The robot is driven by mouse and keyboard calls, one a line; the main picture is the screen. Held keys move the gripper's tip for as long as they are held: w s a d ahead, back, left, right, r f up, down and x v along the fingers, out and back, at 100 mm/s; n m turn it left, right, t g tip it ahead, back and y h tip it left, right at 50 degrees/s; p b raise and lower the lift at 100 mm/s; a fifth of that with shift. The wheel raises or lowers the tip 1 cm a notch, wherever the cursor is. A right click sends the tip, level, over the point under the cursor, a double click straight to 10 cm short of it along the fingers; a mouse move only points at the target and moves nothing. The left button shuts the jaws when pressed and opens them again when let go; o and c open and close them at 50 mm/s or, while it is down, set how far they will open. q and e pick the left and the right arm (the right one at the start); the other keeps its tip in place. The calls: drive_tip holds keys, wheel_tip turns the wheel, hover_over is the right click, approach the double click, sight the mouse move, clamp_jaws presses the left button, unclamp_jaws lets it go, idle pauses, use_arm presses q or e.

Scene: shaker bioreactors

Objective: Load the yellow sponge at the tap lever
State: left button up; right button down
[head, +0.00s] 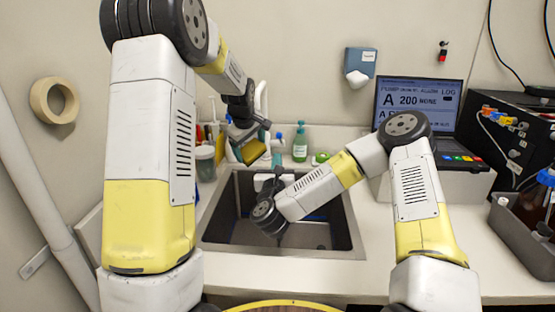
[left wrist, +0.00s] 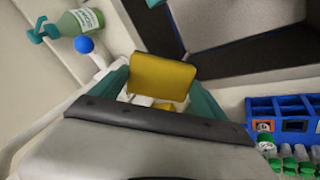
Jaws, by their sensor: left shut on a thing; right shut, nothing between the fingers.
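The yellow sponge (head: 253,152) is held between the fingers of my left gripper (head: 250,143), raised behind the sink's left back corner. In the left wrist view the sponge (left wrist: 160,77) sits tilted between the two teal fingers of my left gripper (left wrist: 163,88). A white tap (head: 262,98) rises just behind the gripper in the head view; its lower part is hidden. A white stem with a blue ball (left wrist: 84,44) shows left of the sponge, apart from it; I cannot tell if it is the lever. My right gripper (head: 270,180) is over the sink, small and partly hidden, with nothing seen in it.
The sink (head: 220,225) lies below both arms. Green bottles (head: 299,146) stand behind it. A blue rack (left wrist: 283,112) with several green-capped tubes is at the right in the left wrist view. A laptop (head: 418,100) and dark equipment stand right. The front counter is clear.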

use_arm(q)
drive_tip(key=shift+s, duration=0.1)
drive_tip(key=shift+s, duration=3.9)
drive_tip(key=s+r, duration=0.4)
drive_tip(key=s, duration=0.1)
